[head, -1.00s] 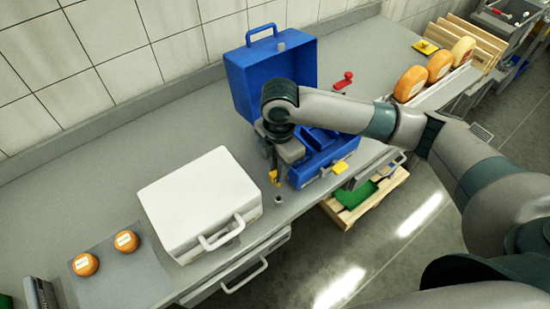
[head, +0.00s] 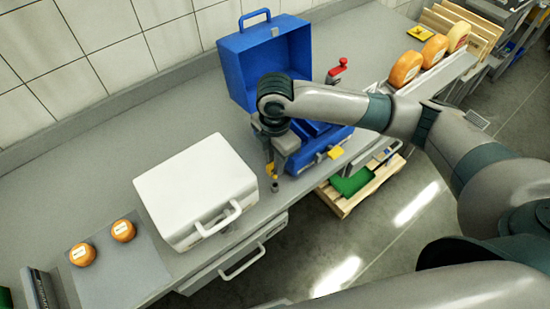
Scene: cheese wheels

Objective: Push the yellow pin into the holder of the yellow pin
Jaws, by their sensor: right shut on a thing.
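My right gripper (head: 271,168) comes down from above at the table's front edge, between the white case and the blue case. It is shut on the small yellow pin (head: 270,170), of which only a little shows at the fingertips. The holder (head: 275,187), a small dark grey socket on the grey table, is directly below the pin. The pin's lower end is at or just above the holder's mouth; at this size I cannot tell whether it has entered. My left gripper is not in view.
An open blue case (head: 268,62) stands behind and right of my gripper, with yellow latches. A closed white case (head: 195,185) lies to the left. Orange cheeses (head: 123,230) sit on a grey mat at far left, more (head: 405,69) at the right. A red-handled thing (head: 337,70) stands behind my forearm.

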